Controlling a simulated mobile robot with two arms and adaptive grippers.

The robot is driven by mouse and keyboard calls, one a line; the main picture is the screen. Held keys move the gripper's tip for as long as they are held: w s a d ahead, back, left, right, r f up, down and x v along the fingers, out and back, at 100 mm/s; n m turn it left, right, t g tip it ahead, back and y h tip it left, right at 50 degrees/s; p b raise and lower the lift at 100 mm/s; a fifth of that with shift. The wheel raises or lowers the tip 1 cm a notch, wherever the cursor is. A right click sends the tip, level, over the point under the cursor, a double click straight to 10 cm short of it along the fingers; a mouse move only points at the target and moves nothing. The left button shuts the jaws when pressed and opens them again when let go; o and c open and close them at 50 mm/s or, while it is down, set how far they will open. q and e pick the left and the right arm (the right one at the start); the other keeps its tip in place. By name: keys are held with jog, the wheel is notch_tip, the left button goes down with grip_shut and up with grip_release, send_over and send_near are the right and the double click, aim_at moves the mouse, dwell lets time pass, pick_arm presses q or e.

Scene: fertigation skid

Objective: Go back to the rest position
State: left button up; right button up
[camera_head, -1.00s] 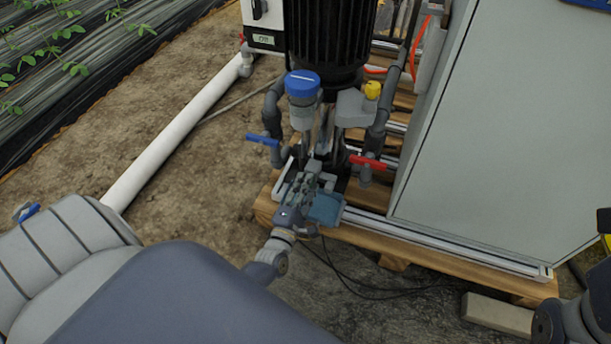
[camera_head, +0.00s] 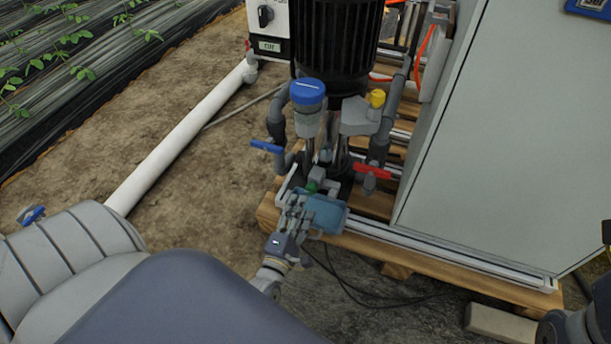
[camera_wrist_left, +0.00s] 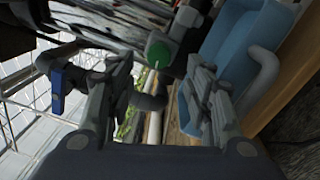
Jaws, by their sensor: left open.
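My left gripper (camera_head: 294,213) is low in front of the pump skid, at the near edge of the pallet, beside a blue tray (camera_head: 325,215). In the left wrist view its two fingers (camera_wrist_left: 158,110) are apart with nothing between them. A round green part (camera_wrist_left: 158,52) lies beyond the fingertips, and the blue tray (camera_wrist_left: 228,45) is beside the right finger. My right gripper cannot be made out; only a dark part of that arm shows at the lower right corner of the head view.
A black pump motor (camera_head: 337,45), a blue-capped unit (camera_head: 308,95), a blue-handled valve (camera_head: 267,147) and a red-handled valve (camera_head: 370,171) stand close by. A grey cabinet (camera_head: 500,130) fills the right. A white pipe (camera_head: 180,140) crosses the bare soil at left.

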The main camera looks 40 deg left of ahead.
pick_arm(q)
jog(key=shift+v, duration=0.75)
